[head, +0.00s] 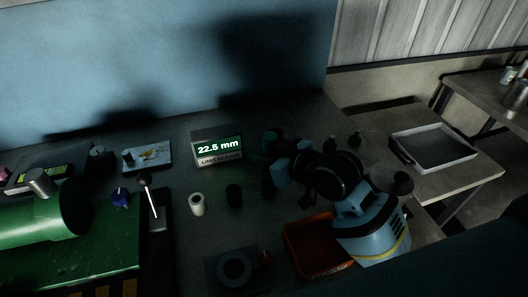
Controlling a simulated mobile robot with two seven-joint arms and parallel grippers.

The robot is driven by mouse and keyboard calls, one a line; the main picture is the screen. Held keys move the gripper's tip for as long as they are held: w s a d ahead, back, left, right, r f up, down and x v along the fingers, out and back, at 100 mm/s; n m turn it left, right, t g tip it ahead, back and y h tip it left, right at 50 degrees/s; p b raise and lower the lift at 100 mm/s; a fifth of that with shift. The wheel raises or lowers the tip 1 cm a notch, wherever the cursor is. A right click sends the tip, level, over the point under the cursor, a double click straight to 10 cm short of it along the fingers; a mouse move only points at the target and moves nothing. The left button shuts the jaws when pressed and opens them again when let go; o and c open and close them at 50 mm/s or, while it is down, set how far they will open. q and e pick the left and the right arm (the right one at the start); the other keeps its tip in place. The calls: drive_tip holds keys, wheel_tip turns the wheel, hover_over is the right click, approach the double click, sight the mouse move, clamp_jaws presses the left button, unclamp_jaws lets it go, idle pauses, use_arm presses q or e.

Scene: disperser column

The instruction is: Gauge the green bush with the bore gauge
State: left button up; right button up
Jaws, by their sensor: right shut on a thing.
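My right gripper (270,184) is at the middle of the bench, right of the readout, with its arm coming in from the lower right. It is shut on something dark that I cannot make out. The readout (218,150) shows 22.5 mm in white on green, with a limit line below. A dark bush-like cylinder (234,195) and a white hollow cylinder (197,204) stand left of the gripper, apart from it. No bush shows clearly green in this dim light. I cannot tell the bore gauge for certain. My left gripper is not in view.
A green machine (105,242) fills the lower left, beside a white rod with a black knob (146,183). A ring on a dark base (235,268) and a red tray (306,260) lie in front. A grey tray (435,148) is on the right table.

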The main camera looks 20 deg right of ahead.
sight(264, 142)
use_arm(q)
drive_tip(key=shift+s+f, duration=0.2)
use_arm(e)
drive_tip(key=shift+f, duration=0.55)
drive_tip(key=shift+r, duration=0.15)
idle(0.8)
